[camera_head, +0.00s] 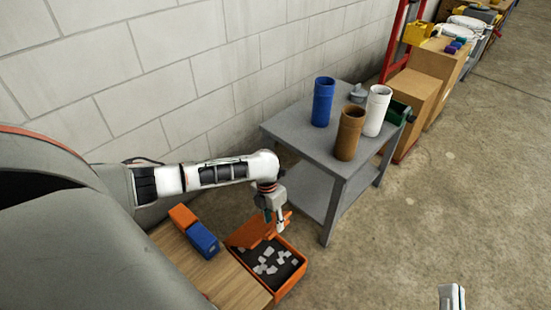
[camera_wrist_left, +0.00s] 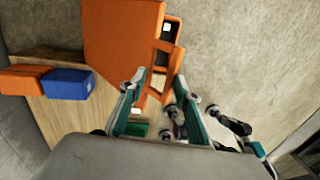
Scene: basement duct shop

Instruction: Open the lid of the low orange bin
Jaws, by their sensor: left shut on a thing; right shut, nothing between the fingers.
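The low orange bin (camera_head: 294,285) sits below my left arm in the head view, with pale scraps on its dark floor. Its orange lid (camera_head: 248,230) is raised and tilted at the bin's far-left side, so the inside shows. In the left wrist view the lid (camera_wrist_left: 120,35) is a broad orange panel with a frame-like orange handle (camera_wrist_left: 165,55). My left gripper (camera_head: 279,222) is shut on the handle; its fingers (camera_wrist_left: 160,90) stand either side of it in the wrist view. My right gripper (camera_head: 452,296) is shut and empty at the bottom edge, far from the bin.
A wooden surface (camera_head: 206,271) beside the bin carries an orange box (camera_head: 183,216) and a blue box (camera_head: 203,240). A grey table (camera_head: 300,131) with blue, brown and white cylinders stands close behind the bin. A block wall (camera_head: 180,80) runs behind. The floor at right is clear.

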